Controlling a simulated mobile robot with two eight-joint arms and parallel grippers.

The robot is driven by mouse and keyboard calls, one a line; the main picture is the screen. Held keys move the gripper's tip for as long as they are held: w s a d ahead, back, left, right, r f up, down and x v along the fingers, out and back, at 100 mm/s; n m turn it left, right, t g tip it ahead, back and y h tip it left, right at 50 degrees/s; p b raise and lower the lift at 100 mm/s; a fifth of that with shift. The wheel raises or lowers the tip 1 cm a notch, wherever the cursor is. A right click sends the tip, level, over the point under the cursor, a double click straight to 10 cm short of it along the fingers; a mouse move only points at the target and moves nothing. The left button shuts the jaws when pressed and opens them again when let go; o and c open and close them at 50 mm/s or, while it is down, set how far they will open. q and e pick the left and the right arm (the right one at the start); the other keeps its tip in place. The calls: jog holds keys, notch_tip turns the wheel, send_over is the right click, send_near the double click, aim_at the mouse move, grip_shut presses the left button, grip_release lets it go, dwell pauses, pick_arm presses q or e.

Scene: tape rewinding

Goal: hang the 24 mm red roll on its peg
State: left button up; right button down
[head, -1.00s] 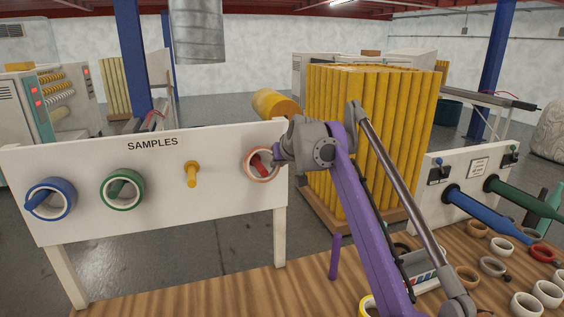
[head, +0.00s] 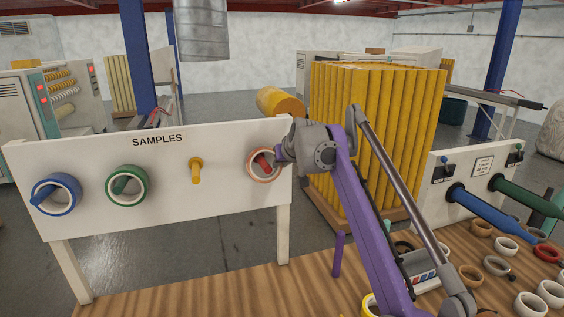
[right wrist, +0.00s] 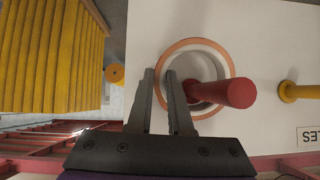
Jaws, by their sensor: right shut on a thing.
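The red roll (head: 251,172), with an orange-red outer band and pale core, is at the right end of the SAMPLES board. It is around the red peg (head: 265,160), which passes through its hole. My right gripper (head: 281,154) is at the roll's right side in the head view. In the right wrist view the two fingers (right wrist: 160,76) straddle the near wall of the roll (right wrist: 195,43), and the red peg (right wrist: 238,94) sticks out toward the camera. Whether the roll touches the board face cannot be told. My left gripper is not in view.
The white board (head: 225,200) also bears a blue roll (head: 56,208), a green roll (head: 127,201) and an empty yellow peg (head: 196,172). Several loose rolls lie on the wooden table (head: 225,293) at right. A yellow stack (head: 375,140) stands behind my arm.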

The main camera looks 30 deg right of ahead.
jog(key=shift+a+f, duration=0.1)
jog(key=shift+f, duration=0.3)
jog(key=c, duration=0.8)
grip_release()
jog(key=shift+o, duration=0.2)
jog(key=v, duration=1)
jog(key=shift+s+r, duration=0.25)
jog(key=shift+s, duration=0.05)
jog(key=shift+c, duration=0.2)
